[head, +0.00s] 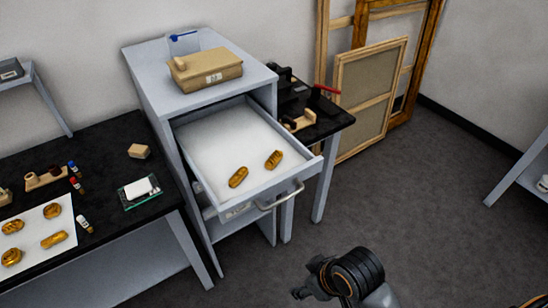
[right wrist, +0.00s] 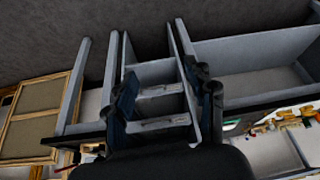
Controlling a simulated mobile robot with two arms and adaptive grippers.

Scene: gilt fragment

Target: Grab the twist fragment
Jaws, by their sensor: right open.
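Two gilt fragments lie in the open drawer (head: 213,150): a left one (head: 238,177) and a right one (head: 273,160). Both are small, golden and elongated; I cannot tell for sure which is the twist fragment. More gilt fragments, such as a long one (head: 54,239) and a rounder one (head: 52,210), lie on a white sheet (head: 33,229) on the black table. My right gripper (head: 311,279) is open and empty, in front of the drawer and apart from it. Its two fingers also show in the right wrist view (right wrist: 163,80). My left gripper is not in view.
The drawer's handle (head: 280,197) faces the open floor (head: 400,190). A cardboard box (head: 207,72) stands on the grey cabinet. Small bottles and a green-edged tray with a white block (head: 139,188) are on the table. Wooden frames (head: 365,95) lean on the wall.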

